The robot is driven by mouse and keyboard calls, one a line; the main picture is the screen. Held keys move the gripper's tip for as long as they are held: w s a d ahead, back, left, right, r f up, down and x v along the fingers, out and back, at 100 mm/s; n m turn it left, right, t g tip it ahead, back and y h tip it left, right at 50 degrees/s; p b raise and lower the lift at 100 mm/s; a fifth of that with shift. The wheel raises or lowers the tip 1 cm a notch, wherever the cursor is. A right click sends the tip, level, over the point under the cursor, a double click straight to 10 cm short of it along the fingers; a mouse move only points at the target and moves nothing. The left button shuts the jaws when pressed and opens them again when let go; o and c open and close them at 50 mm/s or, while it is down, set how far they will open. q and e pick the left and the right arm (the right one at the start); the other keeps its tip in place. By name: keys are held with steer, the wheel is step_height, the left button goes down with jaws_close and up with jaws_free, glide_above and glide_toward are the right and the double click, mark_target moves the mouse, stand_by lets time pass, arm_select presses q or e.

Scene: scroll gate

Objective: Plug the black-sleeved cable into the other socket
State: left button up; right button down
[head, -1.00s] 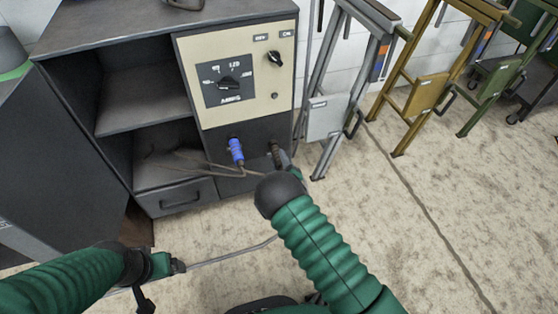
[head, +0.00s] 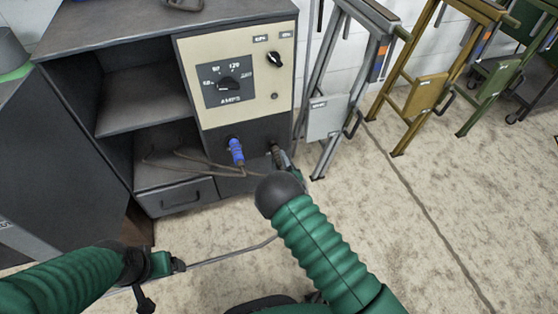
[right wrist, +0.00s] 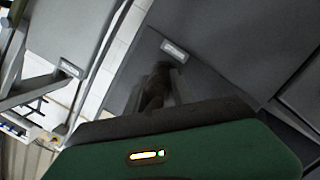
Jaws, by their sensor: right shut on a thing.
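The black-sleeved plug (head: 276,151) is at the right side of the machine's dark lower panel, in line with the socket there. My right gripper (head: 284,163) is shut on it, partly hidden behind my own wrist. In the right wrist view the dark plug (right wrist: 155,88) points at the panel below a small label. I cannot tell how deep it sits. A blue-sleeved plug (head: 236,150) sits in the left socket, with its brown cable hanging below.
The machine's cream panel (head: 240,70) with dial and switch is above the sockets. Open shelves (head: 145,103) and a drawer (head: 178,197) are to the left. Grey (head: 325,120) and yellow (head: 427,92) metal stands are at the right.

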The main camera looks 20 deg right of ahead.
steer(key=shift+w, duration=0.25)
stand_by(0.4)
steer(key=c, duration=0.9)
jaws_free()
steer(key=shift+c, duration=0.2)
steer(key=o, duration=0.6)
steer(key=shift+c, duration=0.2)
steer(key=s+a+r+p, duration=0.1)
steer(key=s+p, duration=0.6)
steer(key=s, duration=0.9)
steer(key=shift+s+a+r, duration=0.2)
steer(key=shift+s+r, duration=0.15)
steer(key=shift+r, duration=0.1)
